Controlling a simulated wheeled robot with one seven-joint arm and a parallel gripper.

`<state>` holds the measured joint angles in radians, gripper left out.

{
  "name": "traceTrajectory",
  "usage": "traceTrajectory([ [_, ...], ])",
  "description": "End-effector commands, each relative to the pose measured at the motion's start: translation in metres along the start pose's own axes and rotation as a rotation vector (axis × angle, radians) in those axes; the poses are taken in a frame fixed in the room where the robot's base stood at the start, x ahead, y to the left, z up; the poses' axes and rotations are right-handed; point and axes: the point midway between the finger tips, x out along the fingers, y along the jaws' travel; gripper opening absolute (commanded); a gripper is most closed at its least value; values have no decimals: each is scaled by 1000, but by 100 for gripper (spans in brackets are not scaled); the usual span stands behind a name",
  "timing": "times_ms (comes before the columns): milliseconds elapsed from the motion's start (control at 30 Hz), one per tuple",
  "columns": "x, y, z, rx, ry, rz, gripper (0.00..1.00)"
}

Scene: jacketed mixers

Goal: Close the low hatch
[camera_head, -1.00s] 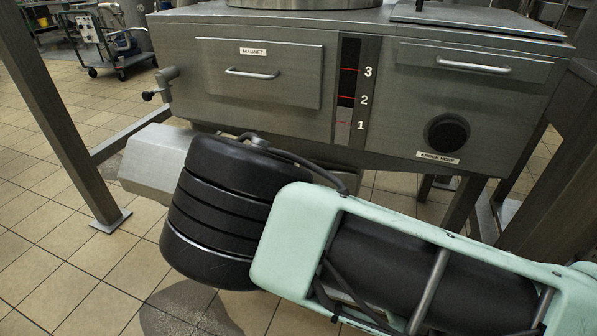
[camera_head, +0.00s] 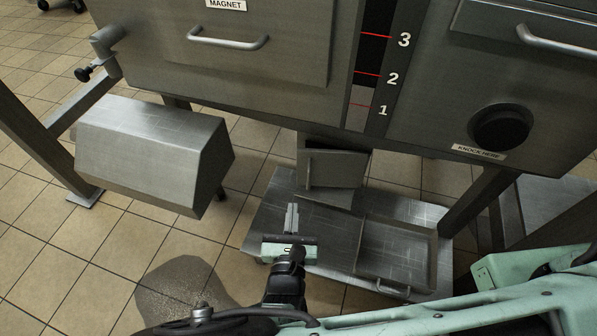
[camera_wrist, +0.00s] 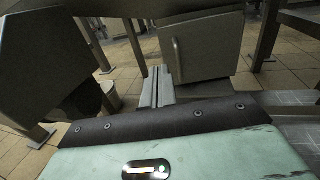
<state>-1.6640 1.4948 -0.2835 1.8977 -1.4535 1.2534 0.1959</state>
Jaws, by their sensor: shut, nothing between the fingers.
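The low hatch (camera_head: 336,169) is a small grey metal door with a bar handle near its left edge, under the machine body. It also shows in the wrist view (camera_wrist: 206,47), upper right of centre, with its handle upright. The panel looks swung out at an angle, but I cannot tell how wide its gap is. My gripper (camera_head: 292,207) is shut and empty, in front of and below the hatch's left side in the head view. In the wrist view my closed fingers (camera_wrist: 157,74) point forward just left of the hatch, apparently apart from it.
A low metal platform (camera_head: 265,215) lies beneath, with a handled flat panel (camera_head: 396,252) on its right. A grey metal box (camera_head: 150,150) juts out at left. The machine body (camera_head: 300,100) hangs above, with a magnet drawer handle (camera_head: 228,42) and a round black knob (camera_head: 501,127). Legs flank both sides.

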Motion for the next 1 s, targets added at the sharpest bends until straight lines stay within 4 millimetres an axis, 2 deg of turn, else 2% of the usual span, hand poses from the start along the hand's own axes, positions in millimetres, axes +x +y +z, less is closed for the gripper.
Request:
traceTrajectory([
  [167,27,-2,-1,2,-3,-7,0],
  [600,113,-2,-1,7,-2,-8,0],
  [800,132,-1,0,8,-2,-6,0],
  [1000,137,-1,1,8,-1,-6,0],
])
